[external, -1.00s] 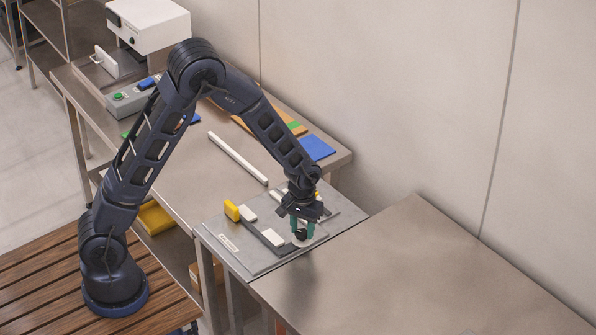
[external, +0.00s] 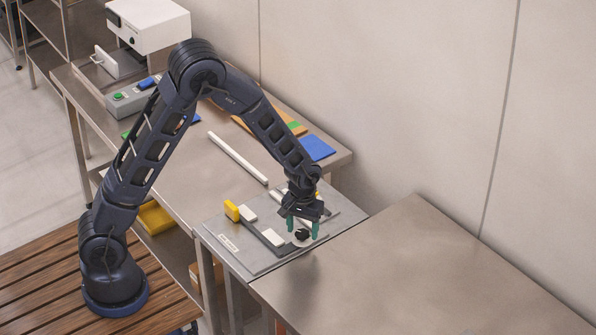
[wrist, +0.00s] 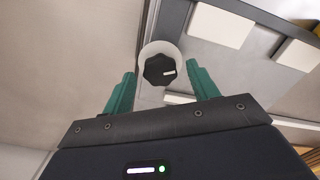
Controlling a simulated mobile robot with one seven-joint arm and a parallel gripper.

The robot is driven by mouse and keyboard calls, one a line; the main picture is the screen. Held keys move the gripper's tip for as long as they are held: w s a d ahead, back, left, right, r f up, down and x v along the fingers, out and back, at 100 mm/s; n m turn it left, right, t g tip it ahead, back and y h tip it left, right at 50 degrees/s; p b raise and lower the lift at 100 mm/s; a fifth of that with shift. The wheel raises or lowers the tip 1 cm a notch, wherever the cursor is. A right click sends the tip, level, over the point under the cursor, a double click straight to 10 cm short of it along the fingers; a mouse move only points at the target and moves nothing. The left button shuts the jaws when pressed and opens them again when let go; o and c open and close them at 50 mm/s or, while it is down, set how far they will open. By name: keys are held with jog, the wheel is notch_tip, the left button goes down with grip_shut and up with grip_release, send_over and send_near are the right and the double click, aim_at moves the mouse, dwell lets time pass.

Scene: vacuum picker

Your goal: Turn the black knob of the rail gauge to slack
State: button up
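The black knob (wrist: 159,70) sits on a round pale dial of the rail gauge, with a white pointer mark on its right side in the wrist view. In the external view the knob (external: 302,234) is near the right end of the gauge's dark rail (external: 262,232). My gripper (wrist: 160,85) is open, its two green fingers on either side of the knob and apart from it. In the external view my gripper (external: 302,229) is just above the dial. Dial lettering is not readable.
White blocks (external: 273,237) and a yellow block (external: 232,210) stand along the rail on a grey plate (external: 225,240). A white bar (external: 238,158) lies on the bench behind. The bench at right (external: 430,270) is clear.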

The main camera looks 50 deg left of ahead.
aim_at(302, 233)
notch_tip(302, 233, up, 11)
dwell(0.7)
jog(key=shift+f, duration=0.1)
jog(key=s+a+r+m+t+h, duration=0.1)
jog(key=s+a+r, duration=0.3)
jog(key=s+r, duration=0.35)
jog(key=s+a+r+m+t, duration=0.1)
jog(key=s+a+r+m, duration=0.1)
jog(key=s+a+r, duration=0.5)
jog(key=s+a+r+t, duration=0.1)
jog(key=s+r, duration=0.1)
jog(key=s, duration=0.4)
jog(key=s+r+m, duration=0.1)
jog(key=s+r, duration=0.2)
jog(key=s, duration=0.2)
jog(key=s+a+r+m+t+y, duration=0.1)
jog(key=s+r, duration=0.2)
jog(key=s, duration=0.3)
jog(key=shift+s+a+r+t, duration=0.2)
jog(key=shift+s+a+t, duration=0.1)
jog(key=shift+s, duration=0.05)
